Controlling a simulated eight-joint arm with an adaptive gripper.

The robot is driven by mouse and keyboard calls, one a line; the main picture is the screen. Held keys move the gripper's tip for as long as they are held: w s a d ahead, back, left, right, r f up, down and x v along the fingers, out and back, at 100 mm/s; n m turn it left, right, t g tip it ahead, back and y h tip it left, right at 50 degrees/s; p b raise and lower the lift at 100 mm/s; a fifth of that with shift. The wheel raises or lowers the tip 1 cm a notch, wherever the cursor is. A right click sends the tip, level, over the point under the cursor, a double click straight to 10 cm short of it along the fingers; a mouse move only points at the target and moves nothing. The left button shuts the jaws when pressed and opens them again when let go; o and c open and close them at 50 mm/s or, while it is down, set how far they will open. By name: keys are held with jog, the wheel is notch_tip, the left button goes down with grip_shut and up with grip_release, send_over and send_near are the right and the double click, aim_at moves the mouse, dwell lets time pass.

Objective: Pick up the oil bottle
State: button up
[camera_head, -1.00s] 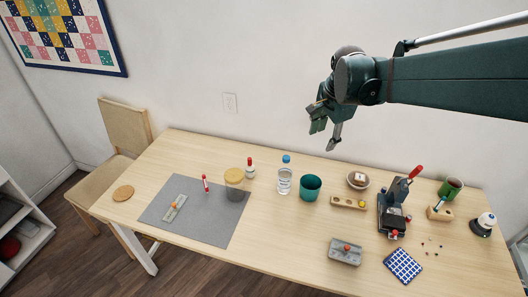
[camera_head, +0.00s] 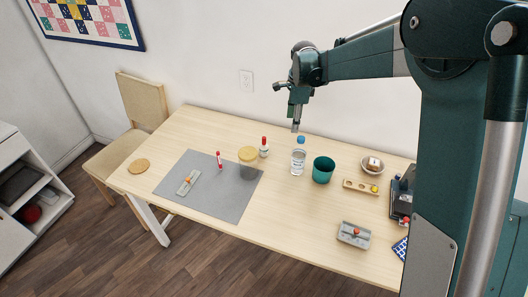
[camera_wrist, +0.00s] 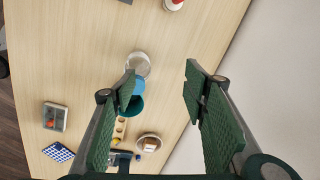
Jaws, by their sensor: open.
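A small white bottle with a red cap (camera_head: 264,148) stands upright at the back of the table, and it is the likely oil bottle. In the wrist view, part of this red-and-white bottle (camera_wrist: 173,4) shows at the top edge. A clear bottle with a blue cap (camera_head: 298,160) stands to its right. My gripper (camera_head: 296,122) is above the table's back, over or near the clear bottle. In the wrist view, my gripper's fingers (camera_wrist: 160,76) are apart with nothing between them. The left finger partly overlaps the blue cap (camera_wrist: 127,90).
A teal cup (camera_head: 323,170) stands right of the clear bottle. A small red-and-white item (camera_head: 219,161) is on the mat. The wall (camera_head: 220,50) is behind.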

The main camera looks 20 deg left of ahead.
aim_at(264, 138)
jog(key=a+f+m, duration=0.1)
jog(key=a+f, duration=0.3)
jog(key=f, duration=0.1)
jog(key=w+a+f+m, duration=0.1)
jog(key=a+f, duration=0.4)
jog(key=a+f+m+g, duration=0.1)
jog(key=a+f, duration=0.4)
jog(key=shift+w+h, duration=0.25)
jog(key=shift+h, duration=0.05)
jog(key=shift+f, duration=1.25)
jog(key=shift+f+b, duration=0.45)
jog(key=shift+f, duration=2.15)
jog(key=c, duration=1)
